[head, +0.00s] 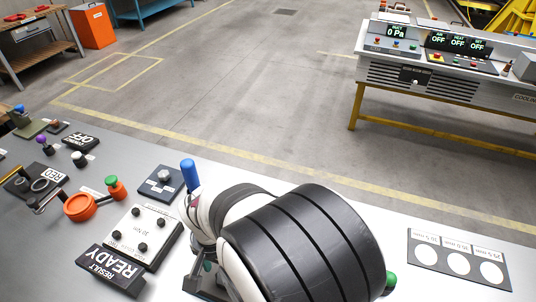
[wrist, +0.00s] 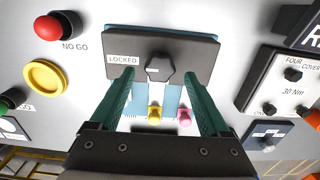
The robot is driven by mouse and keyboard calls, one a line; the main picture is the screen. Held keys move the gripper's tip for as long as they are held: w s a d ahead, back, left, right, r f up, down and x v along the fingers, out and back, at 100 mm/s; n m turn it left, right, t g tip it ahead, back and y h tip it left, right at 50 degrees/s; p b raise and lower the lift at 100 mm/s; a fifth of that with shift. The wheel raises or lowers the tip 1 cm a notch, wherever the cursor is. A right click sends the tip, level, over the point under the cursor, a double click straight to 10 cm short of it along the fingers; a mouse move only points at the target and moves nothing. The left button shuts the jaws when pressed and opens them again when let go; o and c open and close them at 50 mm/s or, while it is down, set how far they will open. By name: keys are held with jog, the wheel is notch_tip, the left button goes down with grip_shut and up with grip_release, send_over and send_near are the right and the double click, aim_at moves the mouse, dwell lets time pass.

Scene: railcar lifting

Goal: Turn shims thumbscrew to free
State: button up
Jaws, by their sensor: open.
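In the wrist view, a dark faceted thumbscrew (wrist: 159,67) stands on a dark grey plate (wrist: 195,50) with the label LOCKED (wrist: 122,60) to its left. My gripper (wrist: 159,76) is open, with its two green fingers pointing at the plate. The fingertips lie to the left and right of the thumbscrew, with a gap visible on each side. I cannot tell how far they are above the plate. Below the plate are light blue strips with a yellow knob (wrist: 154,114) and a pink knob (wrist: 184,117). In the head view my arm hides this spot.
In the wrist view, a red NO GO button (wrist: 48,28) and a yellow ring button (wrist: 46,77) lie left; a 30 Nm panel (wrist: 290,80) lies right. In the head view, a READY sign (head: 110,270) and orange cup (head: 80,207) are left, a white-circle plate (head: 458,262) right.

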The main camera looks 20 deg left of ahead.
jog(key=shift+f, duration=1.3)
jog(key=shift+c, duration=0.3)
grip_shut()
